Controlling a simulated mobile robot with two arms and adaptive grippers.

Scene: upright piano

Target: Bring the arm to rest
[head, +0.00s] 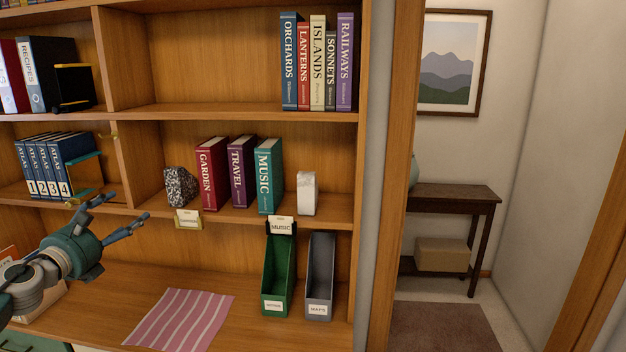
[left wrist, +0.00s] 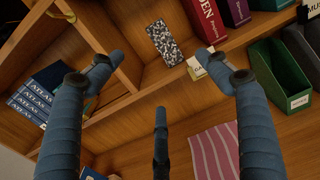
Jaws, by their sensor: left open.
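My left arm comes in from the left in the head view, and its gripper (head: 124,210) is in front of the shelf unit, left of the pink striped cloth and above the lower board. The gripper is open, its fingers spread and pointing toward the shelves. In the left wrist view the gripper (left wrist: 155,76) shows blue fingers wide apart with nothing between them. The speckled stone bookend (left wrist: 165,42) is beyond the fingers. My right gripper is not in view.
The middle shelf holds the red GARDEN (head: 212,174), purple TRAVEL (head: 241,172) and teal MUSIC (head: 269,178) books, with a white bookend (head: 306,193) at right. Below stand a green file holder (head: 277,275) and a grey one (head: 319,275). A striped cloth (head: 180,318) lies flat nearby.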

